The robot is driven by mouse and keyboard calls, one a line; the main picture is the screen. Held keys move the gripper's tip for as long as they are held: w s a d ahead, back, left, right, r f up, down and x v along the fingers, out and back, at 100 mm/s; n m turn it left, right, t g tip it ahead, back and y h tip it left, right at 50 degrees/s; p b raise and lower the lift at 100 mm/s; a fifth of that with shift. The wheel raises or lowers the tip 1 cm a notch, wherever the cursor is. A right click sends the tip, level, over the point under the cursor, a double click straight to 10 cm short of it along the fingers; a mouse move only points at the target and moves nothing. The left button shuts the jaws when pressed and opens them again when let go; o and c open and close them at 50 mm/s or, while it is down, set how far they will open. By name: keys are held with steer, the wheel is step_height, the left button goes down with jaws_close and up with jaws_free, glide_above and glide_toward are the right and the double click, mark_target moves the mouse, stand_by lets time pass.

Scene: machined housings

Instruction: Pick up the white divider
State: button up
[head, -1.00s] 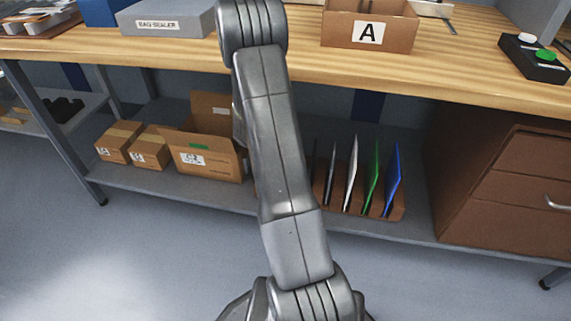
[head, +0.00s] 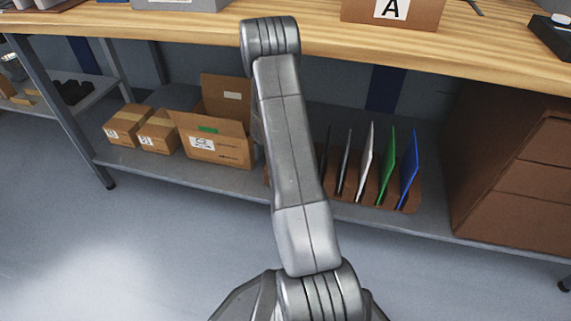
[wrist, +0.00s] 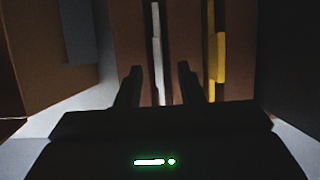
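A white divider (head: 365,162) stands upright in a brown slotted rack (head: 345,212) on the lower shelf in the head view. Dark dividers stand to its left; a green divider (head: 388,165) and a blue divider (head: 410,170) stand to its right. In the wrist view, my gripper (wrist: 158,72) is open, with a pale whitish divider (wrist: 157,45) seen edge-on between its fingers. I cannot tell if that is the same white divider. A yellow divider (wrist: 217,55) is right of the fingers. My arm hides the gripper and the rack's left part in the head view.
An open cardboard carton (head: 220,152) stands left of the rack, with small closed boxes (head: 158,135) beyond. The wooden tabletop (head: 330,42) hangs above the shelf. A brown drawer cabinet (head: 500,170) stands to the right. The floor in front is clear.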

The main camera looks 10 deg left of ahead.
steer(key=b+x, duration=0.1)
steer(key=x, duration=0.2)
steer(key=shift+a+f, duration=0.15)
jaws_close()
